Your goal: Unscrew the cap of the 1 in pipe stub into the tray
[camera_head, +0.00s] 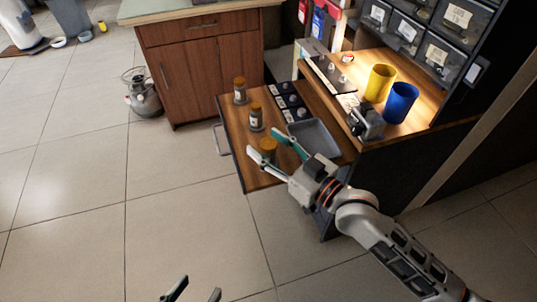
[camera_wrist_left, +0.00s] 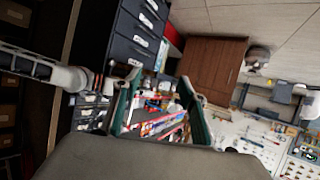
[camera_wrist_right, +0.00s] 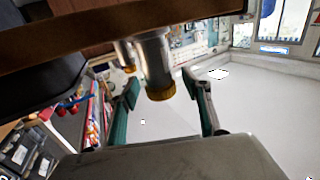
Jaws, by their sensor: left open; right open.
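The right wrist view shows that stub's cap (camera_wrist_right: 161,92) between the fingertips (camera_wrist_right: 162,82), apparently without contact. The grey tray (camera_head: 327,151) lies right of the stubs. My left gripper (camera_head: 195,290) is open and empty, low over the floor.
Dark label plates (camera_head: 287,101) lie behind the tray. A yellow cup (camera_head: 380,82), a blue cup (camera_head: 401,101) and a metal vise-like tool (camera_head: 366,122) stand on the bench to the right. A wooden cabinet (camera_head: 205,70) stands behind.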

